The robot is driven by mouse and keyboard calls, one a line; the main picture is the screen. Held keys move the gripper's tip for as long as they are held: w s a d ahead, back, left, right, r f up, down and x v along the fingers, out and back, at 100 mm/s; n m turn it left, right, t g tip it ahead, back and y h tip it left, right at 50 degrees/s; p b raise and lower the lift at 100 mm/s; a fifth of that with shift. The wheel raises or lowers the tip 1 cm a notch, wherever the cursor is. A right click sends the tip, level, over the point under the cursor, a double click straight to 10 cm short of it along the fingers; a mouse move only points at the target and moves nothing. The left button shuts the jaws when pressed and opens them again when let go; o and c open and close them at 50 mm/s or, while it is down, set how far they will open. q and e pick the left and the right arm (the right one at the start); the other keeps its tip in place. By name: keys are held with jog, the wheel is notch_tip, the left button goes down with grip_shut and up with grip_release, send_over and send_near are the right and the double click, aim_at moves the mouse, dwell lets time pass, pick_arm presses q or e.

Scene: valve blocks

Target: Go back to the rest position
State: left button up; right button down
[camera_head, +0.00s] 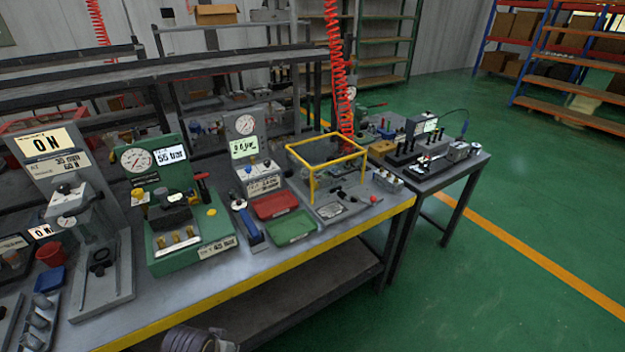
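Neither my left nor my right gripper can be made out in the head view. A grey ridged rounded part (190,341) shows at the bottom edge, left of centre; I cannot tell what it belongs to. The workbench (240,289) with a yellow front edge runs across the view. On it stand a green test stand (215,228) with a round gauge and a "55 bar" display, and a grey stand (243,128) with a gauge and display. A valve block (172,212) sits on the green stand.
A red tray (275,205) and a green tray (290,227) lie mid-bench. A yellow frame (311,187) stands at the right end, beneath a red coiled hose (338,75). A grey press-like stand (100,262) is at left. The green floor (500,290) at right is clear.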

pick_arm(q)
jog(key=s+a+f+g, duration=0.1)
jog(key=s+f, duration=0.1)
jog(key=f, duration=1.3)
jog(key=s+a+f, duration=0.1)
jog(key=s+f, duration=0.1)
jog(key=f, duration=1.2)
jog(key=s+a+f, duration=0.2)
jog(key=s+f, duration=0.7)
jog(key=s, duration=0.1)
jog(key=s+a+f+g, duration=0.1)
jog(key=s+a+f, duration=0.2)
jog(key=s+f, duration=0.6)
jog(key=shift+s+a+m+y, duration=0.25)
jog(key=shift+s+m+y, duration=0.05)
jog(key=shift+s, duration=0.7)
